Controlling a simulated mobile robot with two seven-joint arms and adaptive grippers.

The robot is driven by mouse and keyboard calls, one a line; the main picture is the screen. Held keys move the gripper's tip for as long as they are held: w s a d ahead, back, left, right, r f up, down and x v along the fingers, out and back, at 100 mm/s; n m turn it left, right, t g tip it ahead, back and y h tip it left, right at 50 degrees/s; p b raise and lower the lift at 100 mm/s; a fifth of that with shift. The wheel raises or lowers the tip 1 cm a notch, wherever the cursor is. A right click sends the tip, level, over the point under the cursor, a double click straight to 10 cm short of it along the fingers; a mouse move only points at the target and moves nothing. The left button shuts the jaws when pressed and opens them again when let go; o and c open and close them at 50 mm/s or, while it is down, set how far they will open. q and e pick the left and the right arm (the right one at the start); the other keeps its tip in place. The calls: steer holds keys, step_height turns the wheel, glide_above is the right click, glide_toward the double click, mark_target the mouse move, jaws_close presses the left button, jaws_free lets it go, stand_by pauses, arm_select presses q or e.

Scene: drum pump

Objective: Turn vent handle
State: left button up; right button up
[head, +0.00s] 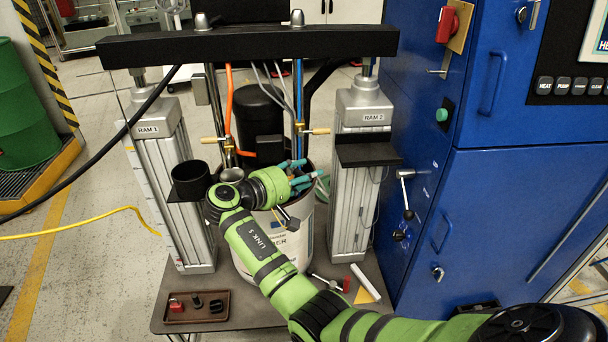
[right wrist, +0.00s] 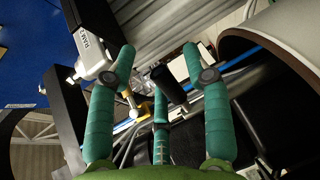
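My right gripper (head: 302,178) has teal fingers and is over the rim of the white drum (head: 290,245), between the two rams. In the right wrist view its fingers (right wrist: 158,72) are spread open. A black cylindrical grip (right wrist: 168,84) shows between them, not visibly clasped. A brass fitting (right wrist: 136,106) is just left of it. No label marks the vent handle, so I cannot tell for sure which part it is. In the head view, pale handles on brass valves stick out left (head: 212,140) and right (head: 319,131) above the drum. My left gripper is not in view.
The RAM 1 column (head: 180,185) and RAM 2 column (head: 350,190) flank the drum, under a black crossbar (head: 250,45). A black cup (head: 190,180) sits left. The blue cabinet (head: 500,220) with a lever (head: 405,190) is close on the right. A brown tray (head: 197,307) lies in front.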

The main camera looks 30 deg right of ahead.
steer(key=shift+a, duration=0.2)
steer(key=v, duration=1.1)
steer(key=shift+a, duration=0.25)
steer(key=shift+s+r, duration=0.15)
